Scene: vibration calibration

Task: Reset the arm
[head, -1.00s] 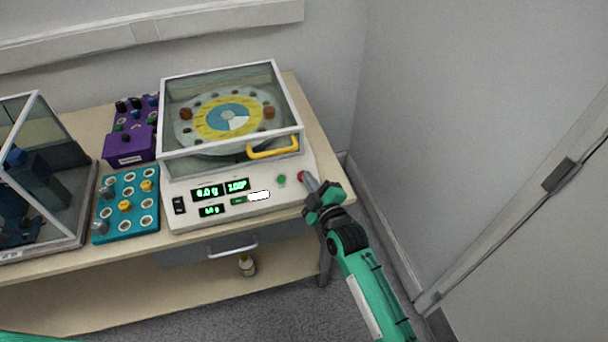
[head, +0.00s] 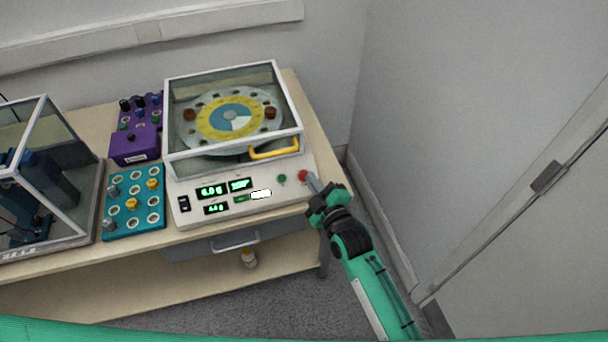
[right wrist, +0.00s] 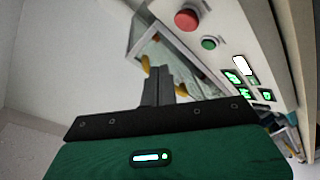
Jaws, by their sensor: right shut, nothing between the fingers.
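My right gripper (head: 314,182) is shut and empty. Its fingertips are just right of the red button (head: 302,175) on the front panel of the white machine (head: 185,216). In the right wrist view the shut fingers (right wrist: 158,75) point toward the machine, with the red button (right wrist: 187,20) and green button (right wrist: 209,43) beyond them, and a gap shows between fingers and red button. The green button (head: 282,179) is left of the red one. The machine's clear lid is down over a round disc (head: 231,117). My left gripper is not in view.
A purple box (head: 134,146) and a teal block with knobs (head: 133,203) stand left of the machine on the wooden table (head: 90,105). A clear case (head: 70,165) is at far left. A yellow handle (head: 274,149) juts from the lid. Walls close in behind and right.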

